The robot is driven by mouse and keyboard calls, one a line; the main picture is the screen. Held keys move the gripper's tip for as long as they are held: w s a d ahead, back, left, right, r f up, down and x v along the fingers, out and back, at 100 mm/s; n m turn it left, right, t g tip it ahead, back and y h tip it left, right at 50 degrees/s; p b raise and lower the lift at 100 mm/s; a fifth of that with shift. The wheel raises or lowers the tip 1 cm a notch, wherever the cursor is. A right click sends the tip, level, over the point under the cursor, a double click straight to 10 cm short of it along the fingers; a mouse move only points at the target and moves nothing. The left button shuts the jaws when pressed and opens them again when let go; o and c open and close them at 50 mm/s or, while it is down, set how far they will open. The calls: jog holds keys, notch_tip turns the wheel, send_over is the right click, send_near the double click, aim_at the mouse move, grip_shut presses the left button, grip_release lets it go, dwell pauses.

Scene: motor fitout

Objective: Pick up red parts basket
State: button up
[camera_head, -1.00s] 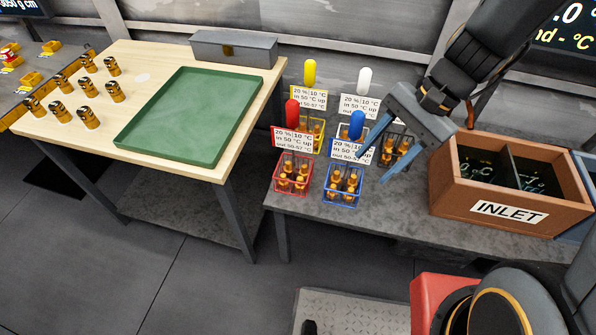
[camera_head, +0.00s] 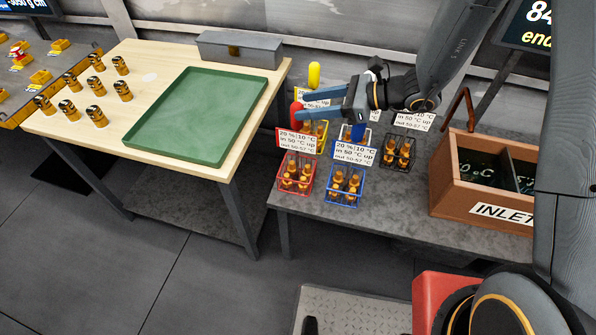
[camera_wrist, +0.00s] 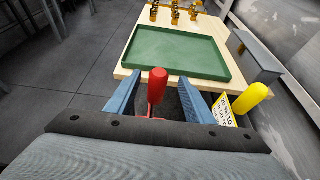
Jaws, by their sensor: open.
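The red parts basket (camera_head: 296,174) stands at the front left of the grey bench, with several amber-coloured parts inside. A label card is fixed above it, topped by a red handle (camera_head: 296,113). My gripper (camera_head: 305,104) is open, its two blue fingers pointing left at the red handle's height. In the wrist view the red handle (camera_wrist: 157,86) stands upright between the open fingers, and the fingers do not appear closed on it. The basket body is hidden there behind the gripper.
A blue basket (camera_head: 345,187) stands just right of the red one. A yellow-handled basket (camera_head: 314,75) and a black basket (camera_head: 398,152) are close by. The INLET box (camera_head: 470,190) is right. A wooden table (camera_head: 215,175) with a green tray (camera_head: 150,143) is left.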

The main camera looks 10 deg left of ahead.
aim_at(297, 104)
jog(key=shift+p+x, duration=0.7)
jog(key=shift+x, duration=1.25)
jog(key=shift+s, duration=0.1)
jog(key=shift+c, duration=0.3)
grip_shut()
jog(key=shift+r, duration=0.1)
